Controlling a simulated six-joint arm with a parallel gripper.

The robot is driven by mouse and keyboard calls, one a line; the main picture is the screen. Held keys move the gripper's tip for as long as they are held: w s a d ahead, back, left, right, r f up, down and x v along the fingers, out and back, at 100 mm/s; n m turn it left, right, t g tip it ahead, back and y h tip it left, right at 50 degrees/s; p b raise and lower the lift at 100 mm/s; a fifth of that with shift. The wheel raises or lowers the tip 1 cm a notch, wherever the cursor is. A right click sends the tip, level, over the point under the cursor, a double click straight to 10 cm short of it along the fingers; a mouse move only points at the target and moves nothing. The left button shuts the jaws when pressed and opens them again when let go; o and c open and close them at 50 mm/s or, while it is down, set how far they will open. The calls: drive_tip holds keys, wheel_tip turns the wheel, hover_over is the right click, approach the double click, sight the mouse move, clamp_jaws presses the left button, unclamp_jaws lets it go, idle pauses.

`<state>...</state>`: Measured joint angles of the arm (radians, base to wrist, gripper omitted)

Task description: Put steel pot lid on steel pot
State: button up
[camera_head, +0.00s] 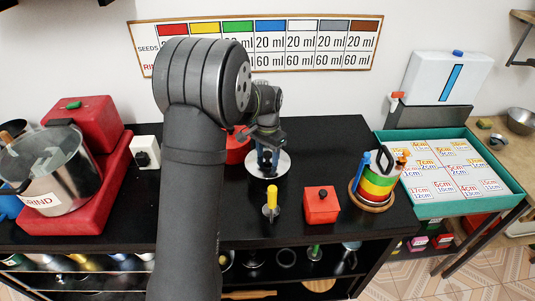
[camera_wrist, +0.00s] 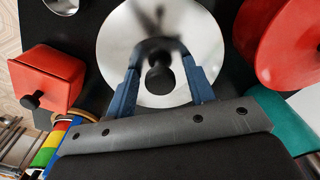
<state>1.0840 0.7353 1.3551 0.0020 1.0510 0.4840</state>
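The steel pot lid (camera_head: 281,168) is a round shiny disc lying on the black table in the head view, below my gripper (camera_head: 266,160). In the wrist view the lid (camera_wrist: 118,62) fills the upper middle, with a black knob (camera_wrist: 159,79) at its centre. The blue fingers of my gripper (camera_wrist: 160,62) are open, one on each side of the knob, with visible gaps to it. The steel pot (camera_head: 65,178) is at the far left of the head view, on a red stove (camera_head: 88,222).
A red round object (camera_head: 238,152) is beside the lid, partly hidden by my arm. A yellow-handled tool (camera_head: 271,196), a red box (camera_head: 321,205) and a stack of coloured rings (camera_head: 375,185) stand nearby. A white box (camera_head: 146,152) is beside the stove.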

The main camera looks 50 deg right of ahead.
sight(268, 153)
wheel_tip(268, 153, up, 12)
drive_tip(key=shift+r, duration=0.15)
idle(0.5)
drive_tip(key=shift+f, duration=4.25)
drive_tip(key=shift+f, duration=0.1)
